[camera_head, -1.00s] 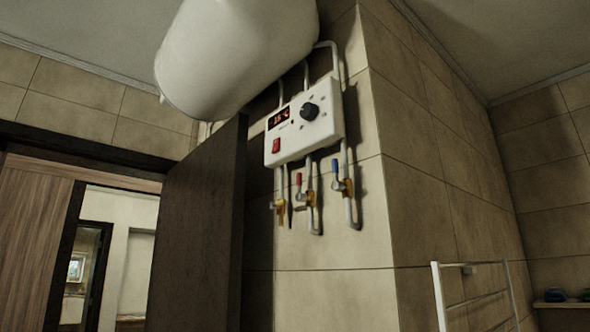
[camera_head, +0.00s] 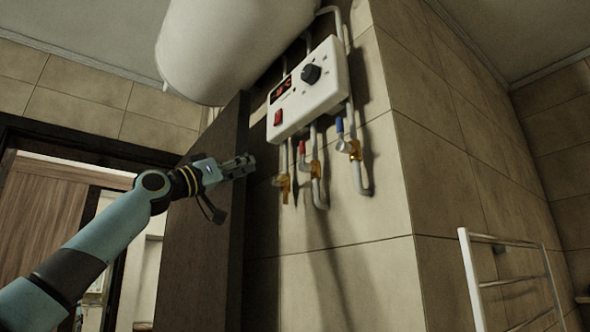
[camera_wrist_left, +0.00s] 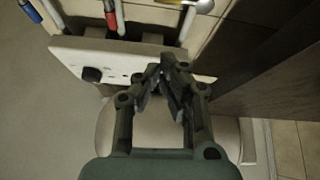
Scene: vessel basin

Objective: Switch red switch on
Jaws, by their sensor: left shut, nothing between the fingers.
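The red switch (camera_head: 278,118) sits at the lower left of the white control box (camera_head: 312,100) on the tiled wall, below its lit display. My left gripper (camera_head: 251,162) is below and to the left of the switch, apart from it in the picture. It is shut and empty. In the left wrist view my left gripper (camera_wrist_left: 166,66) shows in front of the control box (camera_wrist_left: 115,62). The box's black knob (camera_wrist_left: 92,74) shows there, but I cannot make out the red switch. My right gripper is in neither view.
A white boiler tank (camera_head: 230,45) hangs above the box. Pipes with a red-handled valve (camera_head: 303,152) and a blue-handled valve (camera_head: 341,130) run below it. A dark door (camera_head: 205,225) stands open behind my left arm. A white towel rail (camera_head: 475,275) is at the right.

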